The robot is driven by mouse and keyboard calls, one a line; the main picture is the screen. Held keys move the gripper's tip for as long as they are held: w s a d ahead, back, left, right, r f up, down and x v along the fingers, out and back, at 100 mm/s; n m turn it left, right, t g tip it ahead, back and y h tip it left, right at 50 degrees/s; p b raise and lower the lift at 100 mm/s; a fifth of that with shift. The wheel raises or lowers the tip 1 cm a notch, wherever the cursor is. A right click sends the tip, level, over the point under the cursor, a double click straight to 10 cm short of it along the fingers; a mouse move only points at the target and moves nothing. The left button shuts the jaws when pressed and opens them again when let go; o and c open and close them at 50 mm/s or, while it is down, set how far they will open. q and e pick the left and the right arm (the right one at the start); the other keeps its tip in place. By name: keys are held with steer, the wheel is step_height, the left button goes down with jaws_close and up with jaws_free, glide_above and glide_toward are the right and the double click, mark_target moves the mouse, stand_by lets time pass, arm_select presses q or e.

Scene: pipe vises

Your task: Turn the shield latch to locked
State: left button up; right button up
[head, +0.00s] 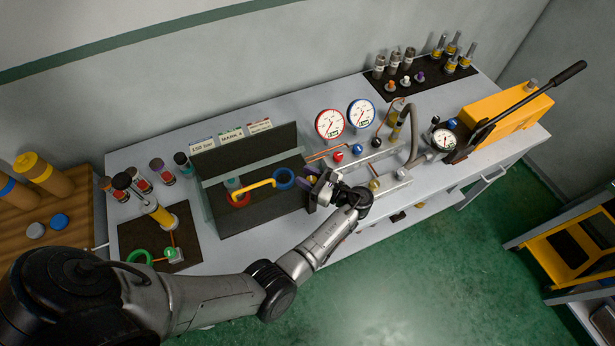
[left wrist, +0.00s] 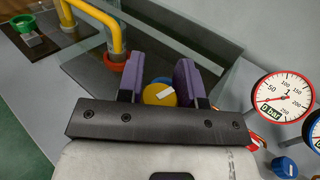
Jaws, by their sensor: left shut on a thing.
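The shield latch is a round yellow knob (left wrist: 160,93) with a white mark, seen between my fingers in the left wrist view. It sits by the right end of the dark shield box (head: 258,215), which has clear panels. My left gripper (head: 318,188) is at that end of the box in the head view, and its purple fingers (left wrist: 160,80) are shut on the knob, one on each side. The white mark runs slightly slanted, close to level in the wrist picture. In the head view the gripper mostly hides the latch. My right gripper is out of view.
A yellow pipe (head: 257,186) with red and blue rings is inside the box. Two gauges (head: 330,124) (head: 361,113), coloured knobs and valves stand to the right. A yellow pump (head: 505,120) with a long handle is farther right. The bench front is open floor.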

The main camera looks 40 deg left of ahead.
arm_select(q)
steer(key=shift+s+n+g+h+b, duration=0.15)
steer(key=shift+n+g+h+b, duration=0.55)
steer(key=shift+n+g, duration=1.15)
steer(key=shift+d+g+h, duration=0.1)
steer(key=shift+g+h, duration=0.2)
steer(key=shift+g, duration=0.35)
steer(key=o, duration=0.9)
steer(key=shift+o, duration=0.2)
